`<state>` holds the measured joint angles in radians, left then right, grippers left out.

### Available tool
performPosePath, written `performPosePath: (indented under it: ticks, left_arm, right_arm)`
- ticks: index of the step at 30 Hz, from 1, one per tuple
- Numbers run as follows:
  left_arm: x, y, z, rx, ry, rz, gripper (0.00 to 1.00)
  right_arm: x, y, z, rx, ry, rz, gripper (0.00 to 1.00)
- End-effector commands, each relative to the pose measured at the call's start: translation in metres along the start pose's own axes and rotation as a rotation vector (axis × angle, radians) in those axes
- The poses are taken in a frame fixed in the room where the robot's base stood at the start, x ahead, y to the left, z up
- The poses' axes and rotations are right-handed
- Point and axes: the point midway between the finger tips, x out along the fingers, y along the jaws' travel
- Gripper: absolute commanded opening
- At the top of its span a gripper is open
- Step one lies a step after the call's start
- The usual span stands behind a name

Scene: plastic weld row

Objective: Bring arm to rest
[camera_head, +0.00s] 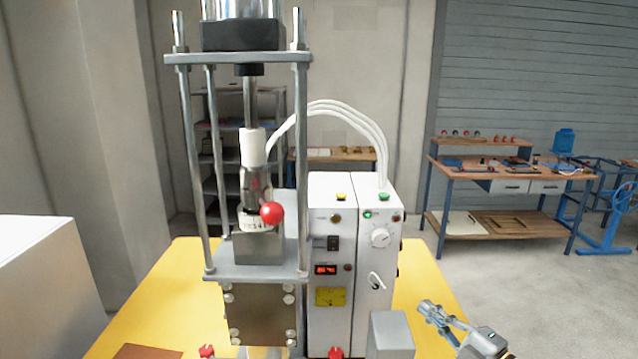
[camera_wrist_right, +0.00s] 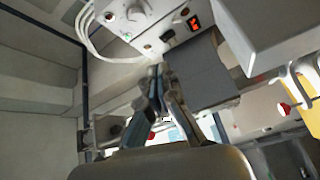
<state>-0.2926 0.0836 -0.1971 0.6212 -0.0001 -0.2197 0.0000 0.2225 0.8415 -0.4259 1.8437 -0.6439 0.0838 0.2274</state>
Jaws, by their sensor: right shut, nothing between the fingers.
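My right gripper (camera_head: 430,309) is at the lower right of the head view, shut and empty, beside the welding machine (camera_head: 344,240). Its fingers also show in the right wrist view (camera_wrist_right: 165,82), apart from the machine. The machine has a white control box with a knob, a red display and coloured buttons, and a metal press frame (camera_head: 240,265) with a red ball knob (camera_head: 271,213). My left gripper does not show in the head view.
The machine stands on a yellow table (camera_head: 425,275). A grey block (camera_head: 391,335) lies between the machine and my right gripper. A white box-like surface (camera_head: 45,265) is at the left. A workbench (camera_head: 500,165) stands at the back right, with open floor in front.

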Motion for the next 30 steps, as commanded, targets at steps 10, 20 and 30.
performPosePath:
  ticks: [10, 20, 30]
  left_arm:
    - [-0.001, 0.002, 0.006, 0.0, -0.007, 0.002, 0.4]
    - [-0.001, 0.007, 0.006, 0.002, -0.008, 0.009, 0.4]
    - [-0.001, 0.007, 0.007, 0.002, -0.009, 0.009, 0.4]
  right_arm:
    - [-0.043, -0.062, 0.003, 0.453, -0.434, 0.077, 0.0]
    - [-0.181, -0.191, -0.034, 0.985, -1.066, -0.181, 0.0]
    - [-0.27, -0.241, -0.103, 1.217, -1.35, -0.453, 0.0]
